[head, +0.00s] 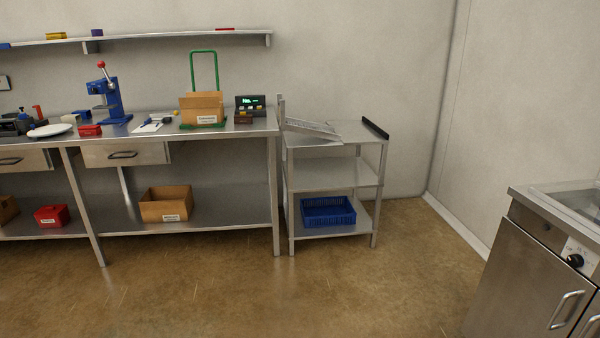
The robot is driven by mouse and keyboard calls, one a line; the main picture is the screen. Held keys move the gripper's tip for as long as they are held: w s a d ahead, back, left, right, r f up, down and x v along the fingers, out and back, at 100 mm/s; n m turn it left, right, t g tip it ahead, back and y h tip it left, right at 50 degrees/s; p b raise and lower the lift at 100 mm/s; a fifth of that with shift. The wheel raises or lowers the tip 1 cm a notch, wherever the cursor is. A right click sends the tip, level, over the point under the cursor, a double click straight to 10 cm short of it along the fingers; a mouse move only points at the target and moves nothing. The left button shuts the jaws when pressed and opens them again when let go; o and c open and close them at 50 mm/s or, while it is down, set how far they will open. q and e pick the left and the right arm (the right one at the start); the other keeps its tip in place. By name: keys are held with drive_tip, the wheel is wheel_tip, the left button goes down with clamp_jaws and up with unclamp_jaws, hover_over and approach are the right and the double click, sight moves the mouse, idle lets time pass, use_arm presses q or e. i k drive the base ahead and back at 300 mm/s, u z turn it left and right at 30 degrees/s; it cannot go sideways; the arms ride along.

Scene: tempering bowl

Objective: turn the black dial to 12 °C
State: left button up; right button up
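The black dial (575,261) is a small round knob on a pale plate on the front of a steel cabinet (522,270) at the right edge of the head view. Its scale marks are too small to read, so I cannot tell its setting. A clear-sided basin or cover (580,200) shows partly on the cabinet's top and is cut off by the frame edge. Neither of my grippers is in view.
A steel workbench (190,222) with tools and boxes stands along the back left. A steel shelf cart (332,172) with a blue crate (328,211) stands beside it. The brown floor (330,285) between the cart and the cabinet is clear. Cabinet handles (565,310) stick out below the dial.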

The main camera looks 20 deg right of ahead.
sight(576, 260)
drive_tip(key=z, duration=0.3)
drive_tip(key=i, duration=2.15)
drive_tip(key=z, duration=2)
drive_tip(key=i, duration=1.1)
drive_tip(key=z, duration=0.8)
